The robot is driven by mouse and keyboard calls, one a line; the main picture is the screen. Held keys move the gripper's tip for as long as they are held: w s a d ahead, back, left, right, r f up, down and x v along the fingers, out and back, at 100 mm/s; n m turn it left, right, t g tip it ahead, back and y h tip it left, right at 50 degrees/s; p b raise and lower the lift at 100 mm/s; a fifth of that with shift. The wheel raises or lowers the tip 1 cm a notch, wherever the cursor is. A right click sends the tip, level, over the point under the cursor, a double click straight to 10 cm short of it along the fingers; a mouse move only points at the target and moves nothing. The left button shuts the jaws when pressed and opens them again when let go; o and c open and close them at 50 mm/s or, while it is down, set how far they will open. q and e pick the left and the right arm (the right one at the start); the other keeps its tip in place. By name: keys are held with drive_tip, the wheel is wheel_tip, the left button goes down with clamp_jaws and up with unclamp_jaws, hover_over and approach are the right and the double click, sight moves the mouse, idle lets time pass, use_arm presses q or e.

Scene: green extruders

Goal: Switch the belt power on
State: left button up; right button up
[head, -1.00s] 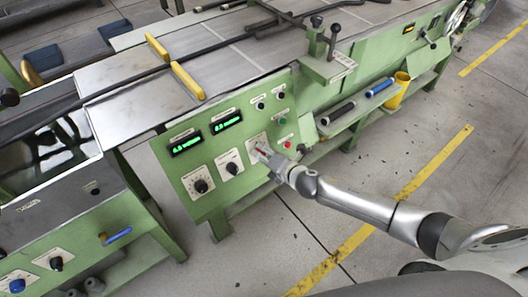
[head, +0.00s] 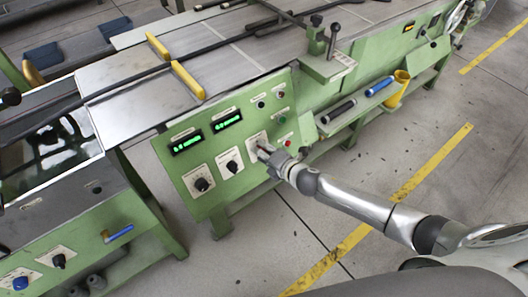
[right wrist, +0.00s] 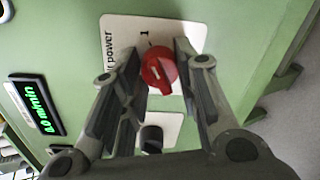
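The red rotary knob (right wrist: 160,70) sits on a white plate (right wrist: 118,34) lettered "power", with a "1" mark above the knob in the right wrist view. My right gripper (right wrist: 157,54) has its two fingers apart, one on each side of the knob. The fingers look very near it; whether they touch cannot be told. In the head view my right gripper (head: 264,150) is at the green control panel (head: 228,201) and mostly hides the knob. My left gripper is not in view.
Two green-lit displays (head: 227,120) and black knobs (head: 202,184) are left of the gripper. A green button (head: 282,121) and a red button (head: 287,142) are right of it. The conveyor (head: 135,104) runs behind. Floor in front is clear.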

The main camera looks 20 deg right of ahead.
drive_tip(key=o, duration=0.4)
drive_tip(key=shift+s, duration=0.1)
drive_tip(key=v, duration=1.2)
idle(0.3)
